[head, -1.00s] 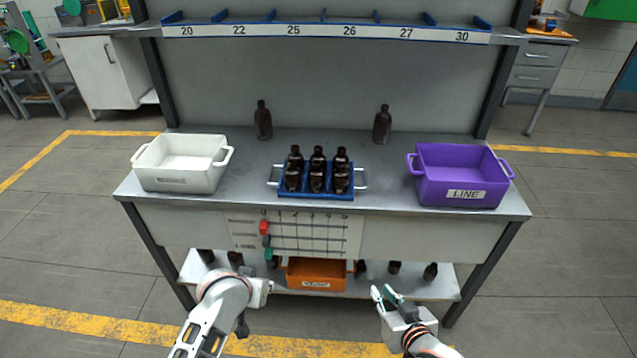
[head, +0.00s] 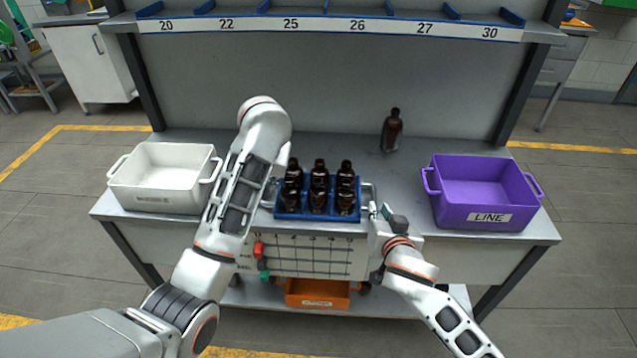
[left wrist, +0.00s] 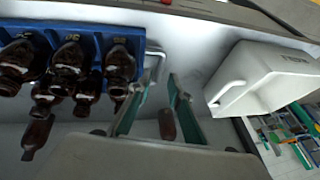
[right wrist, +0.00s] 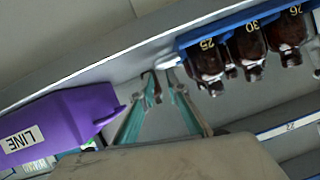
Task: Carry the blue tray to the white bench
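The blue tray (head: 320,214) sits on the grey-topped workbench (head: 180,228) and carries several upright dark amber bottles (head: 319,188). It has a metal handle at each end. My left gripper (left wrist: 157,80) is open at the tray's left handle (left wrist: 154,62), which lies near its fingertips; my left arm hides it in the head view. My right gripper (head: 379,209) is open beside the tray's right handle (head: 370,190). In the right wrist view its fingers (right wrist: 157,86) point at that handle, and contact cannot be told. I cannot identify a white bench with certainty.
A white bin (head: 155,185) stands left of the tray and a purple bin (head: 480,200) labelled LINE stands right. A lone bottle (head: 392,132) stands behind. A shelf with a numbered strip (head: 330,28) overhangs the back. An orange bin (head: 317,293) is below.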

